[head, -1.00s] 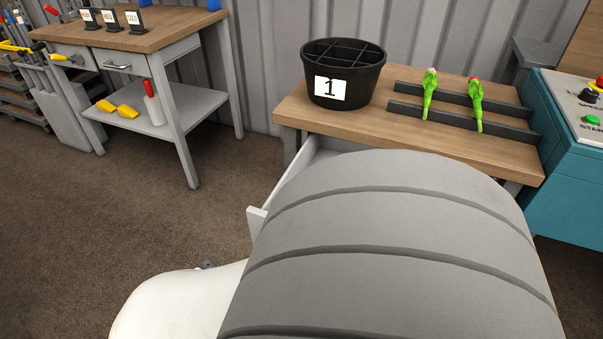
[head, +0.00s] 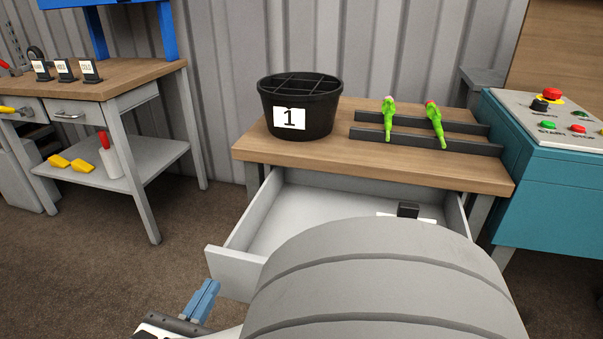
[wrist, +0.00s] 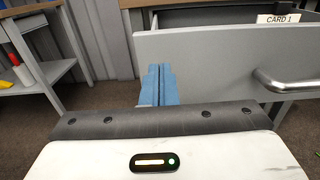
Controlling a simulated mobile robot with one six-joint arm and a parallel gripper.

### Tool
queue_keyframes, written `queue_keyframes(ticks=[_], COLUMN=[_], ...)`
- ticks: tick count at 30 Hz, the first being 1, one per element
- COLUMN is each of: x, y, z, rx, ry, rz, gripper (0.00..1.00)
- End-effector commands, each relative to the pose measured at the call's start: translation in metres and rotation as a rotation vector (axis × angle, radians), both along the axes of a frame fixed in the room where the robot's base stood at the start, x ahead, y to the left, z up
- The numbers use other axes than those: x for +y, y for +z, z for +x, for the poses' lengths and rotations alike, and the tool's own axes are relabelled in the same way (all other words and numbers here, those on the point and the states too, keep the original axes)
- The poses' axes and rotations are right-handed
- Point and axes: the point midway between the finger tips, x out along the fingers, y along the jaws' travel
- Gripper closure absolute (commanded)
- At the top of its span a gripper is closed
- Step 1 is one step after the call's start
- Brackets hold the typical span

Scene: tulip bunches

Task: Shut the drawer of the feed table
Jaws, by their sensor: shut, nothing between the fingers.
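The feed table (head: 350,165) has a wooden top and its drawer (head: 236,258) stands pulled out toward me. The drawer's inside is pale grey, and my own grey rounded arm part hides much of its front. In the wrist view, the grey drawer front (wrist: 225,62) fills the upper right, with a bar handle (wrist: 285,82) at the right. My gripper (head: 205,292) is shut and empty, its blue fingers just in front of the drawer front's left end. In the wrist view, the fingers (wrist: 160,80) overlap the left part of the front; I cannot tell whether they touch.
A black divided bucket marked 1 (head: 300,110) and two green tulip bunches (head: 388,120) on dark rails are on the tabletop. A card holder (head: 408,210) lies in the drawer. A teal control console (head: 550,170) stands right; another workbench (head: 110,80) stands left, with open floor between.

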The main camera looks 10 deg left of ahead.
Motion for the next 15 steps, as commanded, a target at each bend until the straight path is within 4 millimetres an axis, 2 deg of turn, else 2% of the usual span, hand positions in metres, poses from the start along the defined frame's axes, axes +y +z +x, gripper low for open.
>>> queue_keyframes(ticks=[1,6,15], x=[-0.001,-0.001,-0.001], y=[-0.003,-0.002,0.0], z=[0.009,0.025,0.03], rx=[-0.001,0.0,0.0], ry=[-0.004,-0.002,0.0], rz=[0.003,0.002,0.0], gripper=[1.0,1.0,1.0])
